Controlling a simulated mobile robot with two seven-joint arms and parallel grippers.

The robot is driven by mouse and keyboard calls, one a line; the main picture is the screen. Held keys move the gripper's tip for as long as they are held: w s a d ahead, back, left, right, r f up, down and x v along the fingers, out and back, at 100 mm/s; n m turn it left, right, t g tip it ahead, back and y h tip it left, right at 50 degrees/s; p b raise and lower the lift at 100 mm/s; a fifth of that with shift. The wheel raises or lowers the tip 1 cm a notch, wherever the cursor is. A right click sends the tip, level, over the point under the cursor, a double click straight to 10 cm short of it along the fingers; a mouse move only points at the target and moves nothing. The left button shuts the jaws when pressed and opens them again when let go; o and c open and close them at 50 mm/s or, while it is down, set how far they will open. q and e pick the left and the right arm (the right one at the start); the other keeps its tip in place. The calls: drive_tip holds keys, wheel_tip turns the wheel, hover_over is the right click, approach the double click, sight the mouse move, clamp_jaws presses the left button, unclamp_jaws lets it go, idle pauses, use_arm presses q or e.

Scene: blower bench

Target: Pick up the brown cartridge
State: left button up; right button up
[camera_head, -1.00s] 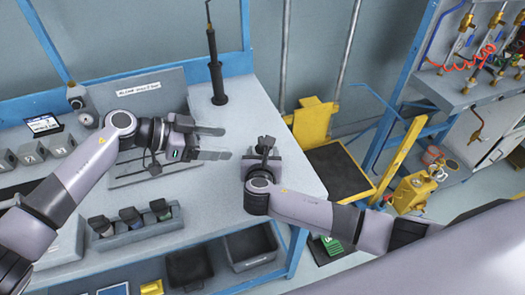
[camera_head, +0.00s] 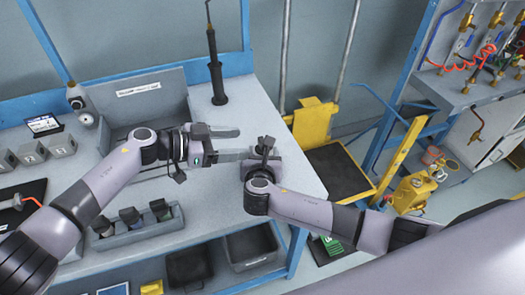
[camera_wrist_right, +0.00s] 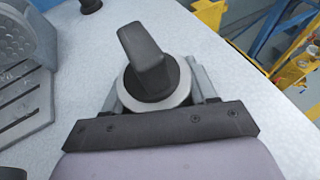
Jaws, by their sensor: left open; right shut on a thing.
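My right gripper (camera_head: 262,165) is shut on a dark-topped part (camera_head: 266,146) above the right end of the bench. In the right wrist view this part (camera_wrist_right: 146,58) has a dark grey wing-shaped top and a pale metal ring between the fingers. I see no brown on it. My left gripper (camera_head: 243,144) is open and empty, its fingertips pointing right, just left of the held part. Three dark-topped cartridges stand in a grey rack (camera_head: 138,236) at the lower left. The left one (camera_head: 103,226) looks brownish, but it is too small to be sure.
A black tool on a stand (camera_head: 216,80) rises at the back of the bench (camera_head: 240,210). A grey panel (camera_head: 145,92) stands behind my left gripper. Black bins (camera_head: 252,248) sit below the front edge. A yellow cart (camera_head: 335,165) is to the right.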

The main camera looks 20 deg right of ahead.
sight(260, 142)
use_arm(q)
drive_tip(key=shift+w+x, duration=0.2)
drive_tip(key=shift+x, duration=1.9)
drive_tip(key=shift+d+f, duration=0.25)
drive_tip(key=shift+d, duration=0.4)
drive_tip(key=c, duration=1.1)
